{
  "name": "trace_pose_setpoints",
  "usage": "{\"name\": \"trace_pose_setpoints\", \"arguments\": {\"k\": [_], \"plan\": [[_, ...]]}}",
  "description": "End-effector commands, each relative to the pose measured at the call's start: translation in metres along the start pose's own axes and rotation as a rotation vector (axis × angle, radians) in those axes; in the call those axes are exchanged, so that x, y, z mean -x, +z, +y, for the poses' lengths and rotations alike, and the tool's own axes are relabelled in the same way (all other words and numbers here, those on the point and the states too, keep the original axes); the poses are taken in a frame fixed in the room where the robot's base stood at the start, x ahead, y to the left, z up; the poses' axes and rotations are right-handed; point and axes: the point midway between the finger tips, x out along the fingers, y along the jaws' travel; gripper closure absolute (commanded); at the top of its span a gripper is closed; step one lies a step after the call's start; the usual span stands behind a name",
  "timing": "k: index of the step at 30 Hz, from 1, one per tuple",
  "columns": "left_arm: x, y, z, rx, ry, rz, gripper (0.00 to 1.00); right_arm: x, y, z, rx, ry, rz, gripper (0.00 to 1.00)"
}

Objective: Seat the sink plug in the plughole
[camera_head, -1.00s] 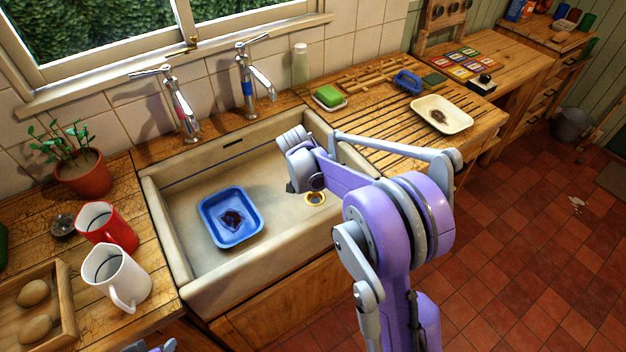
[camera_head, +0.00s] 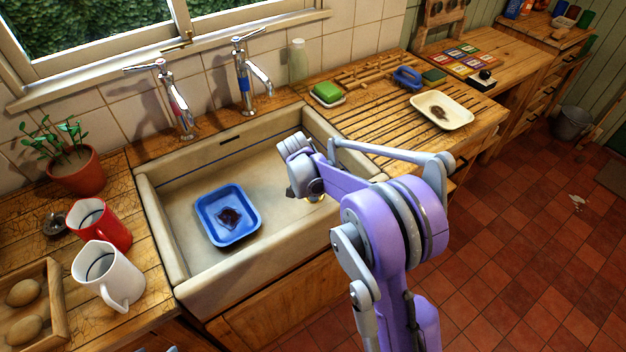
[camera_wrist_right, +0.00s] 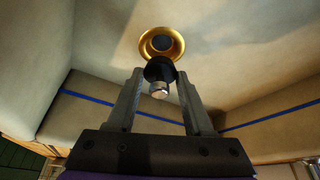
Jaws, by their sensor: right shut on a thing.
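The sink plug (camera_wrist_right: 160,69), black with a metal knob, is between the fingertips of my right gripper (camera_wrist_right: 159,76) in the right wrist view. My right gripper is shut on it. The brass-rimmed plughole (camera_wrist_right: 175,43) shows just beyond the plug, which overlaps the rim's near edge in that view. Whether they touch cannot be told. In the head view my right gripper (camera_head: 294,192) is low inside the pale sink (camera_head: 182,262), and my arm hides most of the plughole. The plug is not distinguishable there. My left gripper is not clearly in view.
A blue tub (camera_head: 252,229) with a dark patch lies in the sink, left of my right gripper. Two taps (camera_head: 246,88) stand behind. A red jug (camera_head: 101,226) and white jug (camera_head: 106,277) stand left. The draining board (camera_head: 378,122) is right.

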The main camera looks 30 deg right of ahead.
Motion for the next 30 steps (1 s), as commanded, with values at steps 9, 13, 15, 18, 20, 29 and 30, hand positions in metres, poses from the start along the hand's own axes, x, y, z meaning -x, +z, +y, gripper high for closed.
{"name": "trace_pose_setpoints", "arguments": {"k": [9,13,15,18,20,29,30], "plan": [[-0.015,0.012,0.0,0.0,0.0,-0.009,0.5,-0.022,0.009,0.0,0.0,0.0,0.0,1.0],[-0.015,0.012,0.0,0.0,0.0,-0.009,0.5,-0.022,0.009,0.0,0.0,-0.001,0.0,1.0],[-0.014,0.012,0.0,0.0,0.0,-0.008,0.5,-0.022,0.009,-0.001,0.0,-0.001,0.001,1.0],[-0.014,0.012,0.0,0.0,0.0,-0.008,0.5,-0.022,0.009,-0.001,0.0,-0.001,0.001,1.0],[-0.014,0.012,0.0,0.0,0.0,-0.008,0.5,-0.022,0.009,0.0,0.0,-0.001,0.0,1.0],[-0.016,0.013,0.0,0.0,0.0,-0.009,0.5,-0.022,0.009,0.0,0.001,-0.001,0.0,1.0],[-0.016,0.013,0.0,0.0,0.0,-0.009,0.5,-0.022,0.009,0.0,0.001,-0.001,0.0,1.0]]}}
